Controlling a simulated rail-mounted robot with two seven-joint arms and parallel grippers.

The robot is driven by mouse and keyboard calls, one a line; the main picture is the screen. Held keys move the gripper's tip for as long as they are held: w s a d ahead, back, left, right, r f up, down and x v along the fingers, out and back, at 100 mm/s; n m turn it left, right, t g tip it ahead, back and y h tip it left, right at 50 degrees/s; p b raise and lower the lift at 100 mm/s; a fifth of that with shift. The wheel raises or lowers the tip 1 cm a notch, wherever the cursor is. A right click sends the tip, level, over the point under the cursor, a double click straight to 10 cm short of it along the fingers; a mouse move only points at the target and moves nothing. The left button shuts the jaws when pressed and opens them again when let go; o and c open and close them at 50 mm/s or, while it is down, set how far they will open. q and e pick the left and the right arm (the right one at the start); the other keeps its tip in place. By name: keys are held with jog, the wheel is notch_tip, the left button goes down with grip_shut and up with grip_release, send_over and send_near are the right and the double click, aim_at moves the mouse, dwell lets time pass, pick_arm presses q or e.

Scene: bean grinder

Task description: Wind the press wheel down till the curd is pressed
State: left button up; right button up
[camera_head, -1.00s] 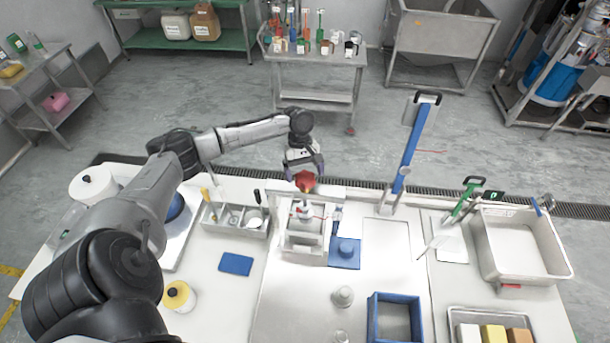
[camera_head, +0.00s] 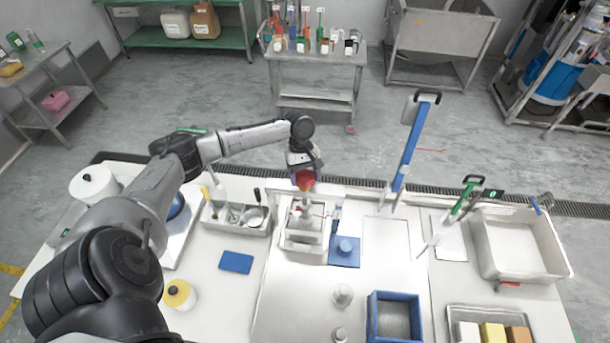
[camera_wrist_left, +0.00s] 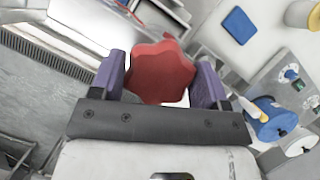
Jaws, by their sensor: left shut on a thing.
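The red press wheel (camera_head: 305,180) sits on top of the small white press (camera_head: 303,225) at the middle of the table. In the left wrist view the lobed red wheel (camera_wrist_left: 160,72) fills the space between the purple fingers. My left gripper (camera_head: 304,176) reaches the wheel from above and is shut on it, one finger on each side. The curd and the inside of the press are too small to make out. My right gripper is not in view.
A blue block on a blue board (camera_head: 345,250) stands just right of the press. A utensil tray (camera_head: 237,219) is close on the left.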

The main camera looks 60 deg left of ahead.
pick_arm(q)
jog(key=shift+c, duration=0.9)
dwell(0.3)
jog(key=o, duration=0.9)
jog(key=b+v, duration=0.2)
jog(key=v, duration=1.1)
jog(key=shift+r, duration=0.4)
jog(key=shift+a, duration=0.1)
